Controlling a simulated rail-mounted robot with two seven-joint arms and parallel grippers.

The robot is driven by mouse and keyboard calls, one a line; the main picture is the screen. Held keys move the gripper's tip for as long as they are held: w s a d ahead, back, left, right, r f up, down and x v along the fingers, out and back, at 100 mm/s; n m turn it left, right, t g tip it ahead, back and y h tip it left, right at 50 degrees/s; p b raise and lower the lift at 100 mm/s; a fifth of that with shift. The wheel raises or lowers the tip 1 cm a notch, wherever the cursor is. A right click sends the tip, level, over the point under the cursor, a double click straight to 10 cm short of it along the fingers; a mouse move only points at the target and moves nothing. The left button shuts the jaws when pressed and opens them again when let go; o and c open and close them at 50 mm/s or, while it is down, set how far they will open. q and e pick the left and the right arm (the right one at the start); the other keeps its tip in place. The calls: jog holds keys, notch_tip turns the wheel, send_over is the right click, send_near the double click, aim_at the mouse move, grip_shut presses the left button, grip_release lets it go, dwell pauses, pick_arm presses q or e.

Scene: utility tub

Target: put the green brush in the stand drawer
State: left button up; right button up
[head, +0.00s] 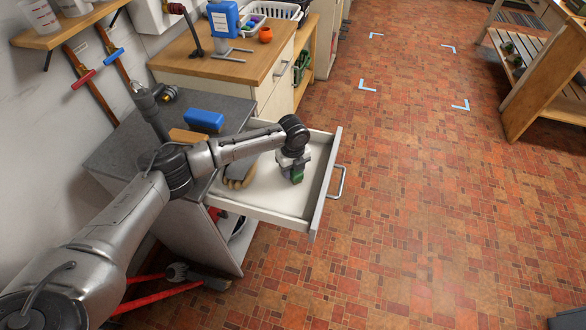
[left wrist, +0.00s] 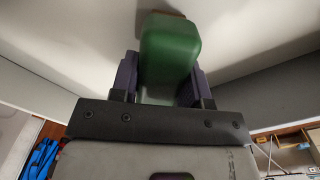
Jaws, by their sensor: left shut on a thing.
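The green brush (head: 297,176) is held in my left gripper (head: 295,165), low within the open stand drawer (head: 262,198). In the left wrist view the green brush (left wrist: 170,50) sits between the two dark fingers, with a bit of brown at its far end. The pale drawer walls and floor surround it there. I cannot tell whether the brush touches the drawer floor. My right gripper is in neither view.
A tan curved object (head: 240,181) lies at the drawer's inner end. A blue block (head: 204,119) is on the grey stand top (head: 120,145). A wooden-topped counter (head: 215,65) stands behind. The tiled floor right of the drawer is clear.

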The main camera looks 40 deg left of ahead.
pick_arm(q)
jog(key=shift+f, duration=0.1)
jog(key=o, duration=0.5)
jog(key=shift+f, duration=0.1)
jog(key=o, duration=0.5)
jog(key=shift+c, duration=0.2)
jog(key=shift+r, duration=0.25)
notch_tip(320, 180, up, 12)
jog(key=p, duration=1.3)
